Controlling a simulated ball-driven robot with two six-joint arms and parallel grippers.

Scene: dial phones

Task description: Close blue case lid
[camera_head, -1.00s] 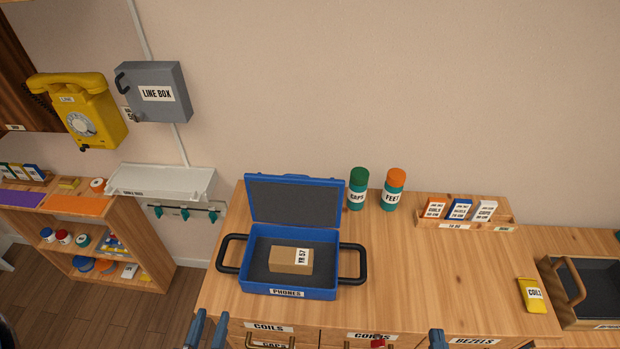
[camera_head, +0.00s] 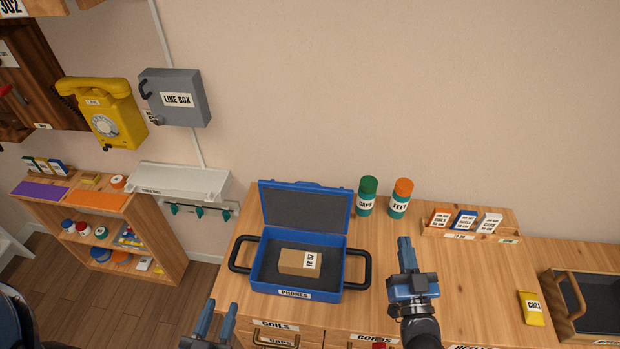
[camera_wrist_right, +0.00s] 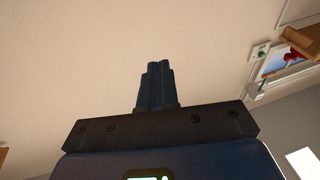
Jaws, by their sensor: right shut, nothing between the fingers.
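The blue case (camera_head: 296,295) stands on the wooden counter with its lid (camera_head: 306,209) raised upright at the back. A brown box (camera_head: 299,262) with a white label lies inside on the dark lining. A black handle sits at each side of the case. My right gripper (camera_head: 405,246) is to the right of the case, above the counter, shut and empty, its fingers pointing away from me. Its closed fingers (camera_wrist_right: 155,85) also show in the right wrist view against the wall. My left gripper (camera_head: 220,308) is at the lower left, in front of the counter, with its fingers apart and empty.
A green-capped jar (camera_head: 367,197) and an orange-capped jar (camera_head: 400,199) stand right of the lid. A card holder (camera_head: 470,234), a yellow packet (camera_head: 531,308) and an open wooden-fronted drawer box (camera_head: 578,300) lie further right. The counter between case and packet is otherwise clear.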

